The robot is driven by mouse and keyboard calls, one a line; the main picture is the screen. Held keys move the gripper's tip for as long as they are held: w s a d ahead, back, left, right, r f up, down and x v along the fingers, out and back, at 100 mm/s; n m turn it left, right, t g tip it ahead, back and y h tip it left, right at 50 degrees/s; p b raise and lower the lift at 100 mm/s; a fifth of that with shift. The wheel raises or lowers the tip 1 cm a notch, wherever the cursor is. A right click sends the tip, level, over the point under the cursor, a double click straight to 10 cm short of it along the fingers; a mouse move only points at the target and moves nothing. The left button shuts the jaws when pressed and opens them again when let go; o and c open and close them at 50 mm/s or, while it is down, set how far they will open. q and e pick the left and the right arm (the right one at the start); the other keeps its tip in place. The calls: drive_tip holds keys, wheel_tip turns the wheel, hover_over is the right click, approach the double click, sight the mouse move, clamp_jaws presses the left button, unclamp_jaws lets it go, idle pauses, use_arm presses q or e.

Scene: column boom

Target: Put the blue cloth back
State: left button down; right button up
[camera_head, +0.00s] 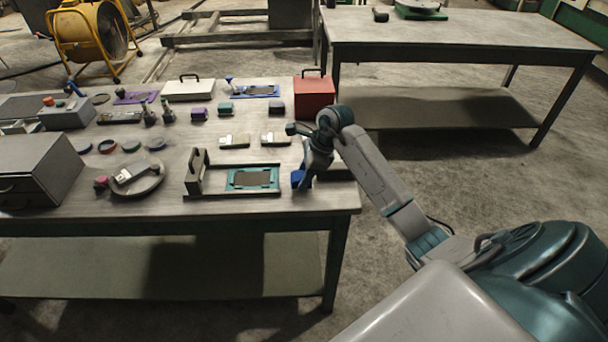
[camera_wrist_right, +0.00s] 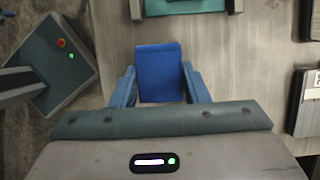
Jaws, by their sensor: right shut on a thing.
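The blue cloth (camera_wrist_right: 160,62) is a small flat rectangular piece between the fingers of my right gripper (camera_wrist_right: 160,84) in the wrist view. The gripper is shut on it. In the head view my right gripper (camera_head: 302,174) points down over the right end of the workbench, and a bit of the blue cloth (camera_head: 297,179) shows at its tips. I cannot tell whether the cloth touches the bench top. Just left of it lies a tray with a teal frame (camera_head: 252,179) and a dark pad. My left gripper is not in view.
On the workbench (camera_head: 262,207), a red case (camera_head: 314,96) stands behind my gripper. Two pale boxes (camera_head: 235,141) lie behind the teal frame. A round dish (camera_head: 150,184) and a grey drawer box (camera_head: 40,168) are at left. A second table (camera_head: 450,35) stands behind.

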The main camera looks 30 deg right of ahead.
drive_tip(key=shift+f, duration=0.85)
drive_tip(key=o, duration=0.9)
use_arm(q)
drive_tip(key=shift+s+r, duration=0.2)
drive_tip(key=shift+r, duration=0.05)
use_arm(e)
drive_tip(key=shift+o, duration=0.2)
